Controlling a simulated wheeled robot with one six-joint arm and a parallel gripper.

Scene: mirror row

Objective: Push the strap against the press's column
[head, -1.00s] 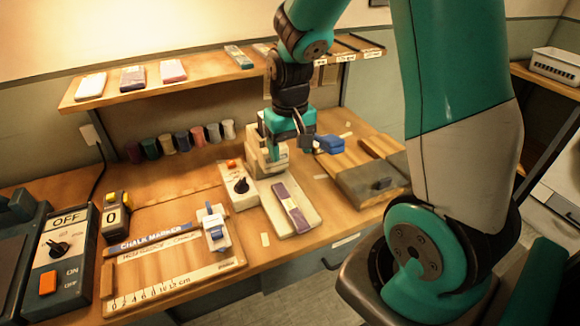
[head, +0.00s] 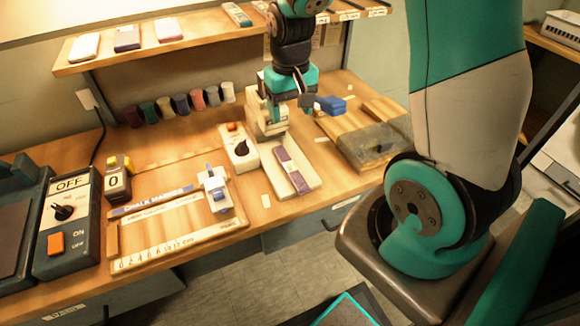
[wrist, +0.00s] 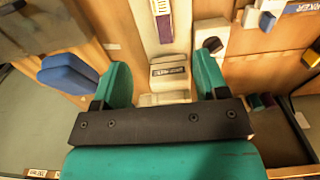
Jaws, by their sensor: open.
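The purple strap (head: 293,170) with a pale label lies lengthwise on the base plate (head: 308,186) of the cream press. It also shows at the top of the wrist view (wrist: 164,28). The press's column (head: 268,118) rises at the far end of the plate, partly hidden behind my gripper. My gripper (head: 287,104) is open and empty above the press, beyond the strap. In the wrist view its two teal fingers stand apart on either side of the labelled press head (wrist: 169,74). Whether they touch the press cannot be told.
A blue handle (head: 330,105) sticks out right of my gripper. A white box with a black knob (head: 238,148) stands left of the press. A grey block (head: 375,145) lies to the right. Several spools (head: 180,103) line the back, under a shelf (head: 160,48).

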